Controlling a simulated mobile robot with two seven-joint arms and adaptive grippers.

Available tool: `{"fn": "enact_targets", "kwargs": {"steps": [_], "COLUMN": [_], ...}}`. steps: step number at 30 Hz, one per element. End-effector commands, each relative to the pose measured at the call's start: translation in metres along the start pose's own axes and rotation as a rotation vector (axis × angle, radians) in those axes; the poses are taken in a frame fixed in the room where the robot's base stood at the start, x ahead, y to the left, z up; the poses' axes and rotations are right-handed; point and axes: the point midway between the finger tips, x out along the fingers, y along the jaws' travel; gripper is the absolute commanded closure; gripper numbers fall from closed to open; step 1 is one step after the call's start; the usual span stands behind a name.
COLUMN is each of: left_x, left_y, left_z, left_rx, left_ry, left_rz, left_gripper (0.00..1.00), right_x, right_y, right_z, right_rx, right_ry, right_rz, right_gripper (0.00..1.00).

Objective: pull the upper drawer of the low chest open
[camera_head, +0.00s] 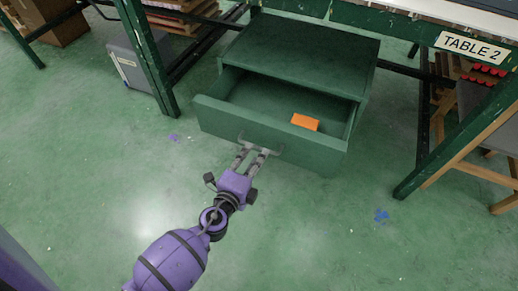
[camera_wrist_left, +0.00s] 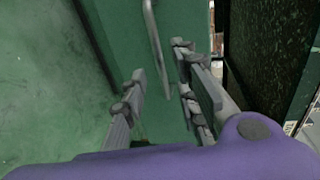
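The low green chest (camera_head: 300,50) stands on the floor under the table. Its upper drawer (camera_head: 255,132) is out, with the inside showing and an orange block (camera_head: 305,122) lying in it. A grey bar handle (camera_head: 262,149) is on the drawer front; it also shows in the left wrist view (camera_wrist_left: 154,35). My left gripper (camera_head: 253,152) is at the handle. In the left wrist view its fingers (camera_wrist_left: 160,62) are spread, with the handle bar between them and a gap visible on the sides. The chest below the drawer is hidden. My right gripper is not in view.
Green table legs (camera_head: 150,60) stand left of the chest and another (camera_head: 425,150) to the right. A grey box (camera_head: 138,62) is at left, and a wooden stool (camera_head: 480,145) at right. The floor (camera_head: 320,230) before the drawer is clear.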

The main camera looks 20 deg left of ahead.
Motion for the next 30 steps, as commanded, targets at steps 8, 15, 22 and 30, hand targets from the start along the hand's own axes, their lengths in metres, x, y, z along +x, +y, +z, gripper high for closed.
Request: {"fn": "enact_targets", "kwargs": {"steps": [8, 15, 22, 30], "left_x": [0.043, 0.052, 0.052, 0.052], "left_y": [0.000, 0.000, 0.000, 0.000], "left_z": [0.000, 0.000, 0.000, 0.000], "left_rx": [0.002, 0.002, 0.002, 0.002], "left_ry": [0.000, 0.000, 0.000, 0.000], "left_rz": [0.000, 0.001, 0.000, 0.001], "left_gripper": [0.72, 0.72, 0.80, 1.00], "right_x": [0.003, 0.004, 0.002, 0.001], "right_y": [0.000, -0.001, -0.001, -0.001], "right_z": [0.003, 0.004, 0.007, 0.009], "right_rx": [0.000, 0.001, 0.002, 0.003], "right_ry": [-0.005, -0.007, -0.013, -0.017], "right_rz": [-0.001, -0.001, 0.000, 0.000], "right_gripper": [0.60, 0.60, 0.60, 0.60]}}
